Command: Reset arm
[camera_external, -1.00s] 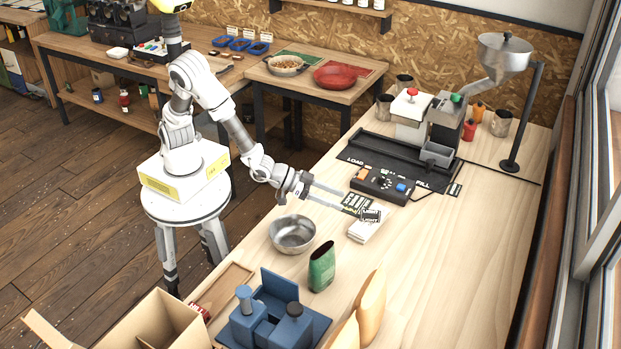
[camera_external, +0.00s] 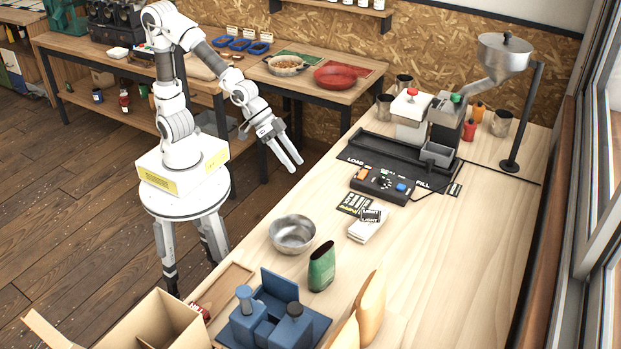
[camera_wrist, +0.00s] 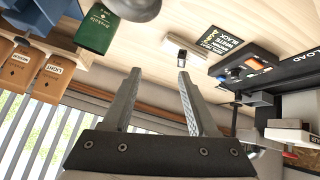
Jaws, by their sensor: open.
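My gripper (camera_external: 289,164) is open and empty, raised in the air just off the left edge of the wooden worktable (camera_external: 440,280). Its fingers point down and to the right in the external view. In the wrist view the two fingers of my gripper (camera_wrist: 157,75) stand apart with nothing between them.
A metal bowl (camera_external: 292,234), a green bag (camera_external: 321,267), a stack of cards (camera_external: 369,224) and a black control box (camera_external: 383,184) stand on the worktable. A blue fixture (camera_external: 275,318) and a cardboard box (camera_external: 155,325) are in front. The worktable's right front is clear.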

